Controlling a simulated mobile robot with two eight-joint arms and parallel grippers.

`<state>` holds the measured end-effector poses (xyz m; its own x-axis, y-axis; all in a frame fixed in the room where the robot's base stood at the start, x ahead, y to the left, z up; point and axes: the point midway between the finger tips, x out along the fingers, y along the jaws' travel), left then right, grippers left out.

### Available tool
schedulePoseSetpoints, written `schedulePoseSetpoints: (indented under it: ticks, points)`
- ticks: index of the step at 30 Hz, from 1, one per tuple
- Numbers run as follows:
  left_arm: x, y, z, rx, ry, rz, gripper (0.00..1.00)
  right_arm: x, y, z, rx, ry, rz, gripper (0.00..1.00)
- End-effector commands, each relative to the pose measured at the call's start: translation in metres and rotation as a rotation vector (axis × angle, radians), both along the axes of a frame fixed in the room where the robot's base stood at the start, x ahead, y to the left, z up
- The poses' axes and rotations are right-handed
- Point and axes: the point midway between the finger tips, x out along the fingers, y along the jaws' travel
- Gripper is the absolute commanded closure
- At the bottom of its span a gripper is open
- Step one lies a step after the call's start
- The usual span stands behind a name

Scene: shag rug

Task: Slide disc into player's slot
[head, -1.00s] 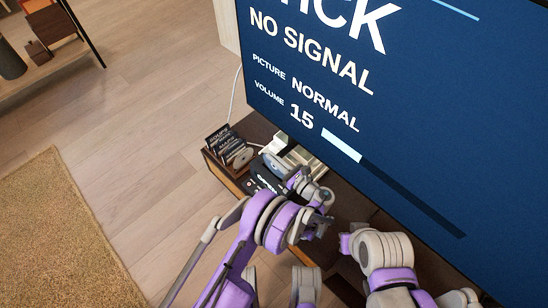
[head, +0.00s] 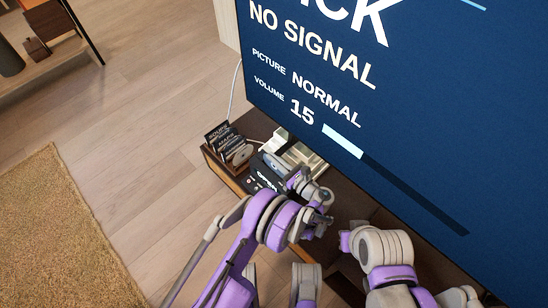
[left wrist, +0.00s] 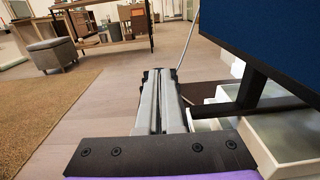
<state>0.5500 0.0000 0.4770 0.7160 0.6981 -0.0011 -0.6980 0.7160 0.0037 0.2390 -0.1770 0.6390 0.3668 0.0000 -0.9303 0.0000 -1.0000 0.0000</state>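A black player (head: 264,173) with white lettering sits on the dark TV stand. A pale round disc (head: 241,155) shows beside the upright cases at the stand's left end.
A rack of upright cases (head: 222,147) stands left of the player. The large TV screen (head: 390,110) overhangs the stand (head: 258,126). White trays (left wrist: 285,140) lie under the screen. A rug (head: 55,230) lies on the wooden floor at left.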

Motion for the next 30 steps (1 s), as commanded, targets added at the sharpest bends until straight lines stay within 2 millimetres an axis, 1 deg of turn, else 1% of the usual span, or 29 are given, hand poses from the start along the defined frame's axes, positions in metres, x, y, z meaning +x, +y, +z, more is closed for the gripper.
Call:
schedulePoseSetpoints:
  ticks: [30]
  points:
    - [0.0, 0.0, -0.026, 0.0, 0.0, 0.0, 1.0, 0.001, 0.0, -0.003, 0.0, -0.001, 0.0, 1.0]
